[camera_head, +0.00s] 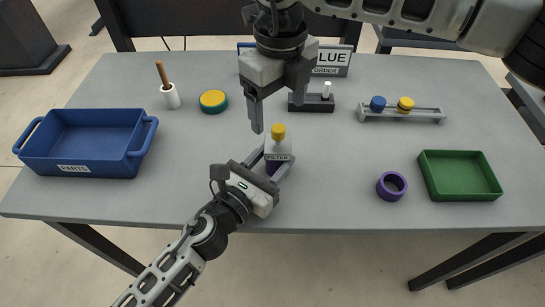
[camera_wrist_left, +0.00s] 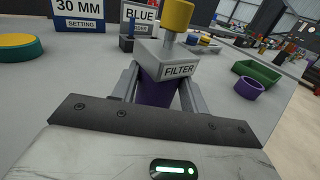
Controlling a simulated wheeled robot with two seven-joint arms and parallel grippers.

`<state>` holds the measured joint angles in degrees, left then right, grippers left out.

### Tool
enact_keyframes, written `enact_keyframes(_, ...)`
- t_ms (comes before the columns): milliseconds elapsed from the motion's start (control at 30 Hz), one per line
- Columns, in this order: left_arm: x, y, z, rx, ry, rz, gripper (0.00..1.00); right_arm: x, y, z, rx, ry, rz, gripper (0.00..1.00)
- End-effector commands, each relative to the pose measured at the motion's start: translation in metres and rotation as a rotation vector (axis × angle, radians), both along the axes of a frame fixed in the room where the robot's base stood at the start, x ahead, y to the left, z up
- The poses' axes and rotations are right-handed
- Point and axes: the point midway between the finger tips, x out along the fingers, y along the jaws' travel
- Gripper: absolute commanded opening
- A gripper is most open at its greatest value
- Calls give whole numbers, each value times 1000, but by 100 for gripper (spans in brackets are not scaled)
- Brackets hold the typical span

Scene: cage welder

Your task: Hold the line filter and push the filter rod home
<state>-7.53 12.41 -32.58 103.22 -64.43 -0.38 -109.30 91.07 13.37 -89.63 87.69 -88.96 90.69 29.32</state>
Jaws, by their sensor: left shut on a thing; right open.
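The line filter (camera_head: 278,150) stands upright near the table's front middle, with a pale top block labelled FILTER and a purple lower body. It also shows in the left wrist view (camera_wrist_left: 165,90). The filter rod (camera_head: 278,132) sticks up from its top with a yellow cap; a short grey stem shows below the cap (camera_wrist_left: 178,14) in the left wrist view. My left gripper (camera_head: 272,165) is shut on the filter's purple body from the front. My right gripper (camera_head: 277,112) is open and empty, pointing down above the filter and apart from the yellow cap.
A blue PARTS bin (camera_head: 70,169) is at left and a green tray (camera_head: 459,197) at right. A purple ring (camera_head: 391,186) lies beside the tray. Behind are a yellow-green disc (camera_head: 213,101), a white holder with a brown handle (camera_head: 171,98), and a rack (camera_head: 400,115).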

Motion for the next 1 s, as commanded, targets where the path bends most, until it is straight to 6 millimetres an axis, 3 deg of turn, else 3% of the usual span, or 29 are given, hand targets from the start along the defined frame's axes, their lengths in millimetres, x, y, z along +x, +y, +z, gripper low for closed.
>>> enact_keyframes(333, 0, 0, 0, -1, -1, 0, 15, 0, 0, 2, 0, 0, -1, 76)
enact_keyframes(400, 0, 0, 0, -1, -1, 0, 15, 0, 0, 2, 0, 0, -1, 62)
enact_keyframes(567, 0, 0, 0, -1, -1, 0, 15, 0, 0, 3, 1, -1, -15, 62)
enact_keyframes(667, 0, 0, 0, -1, -1, 0, 15, 0, 1, 6, 3, 0, -101, 62)
enact_keyframes(1000, 0, 0, 0, -1, -1, 0, 15, 0, 1, 28, 2, 0, -657, 62)
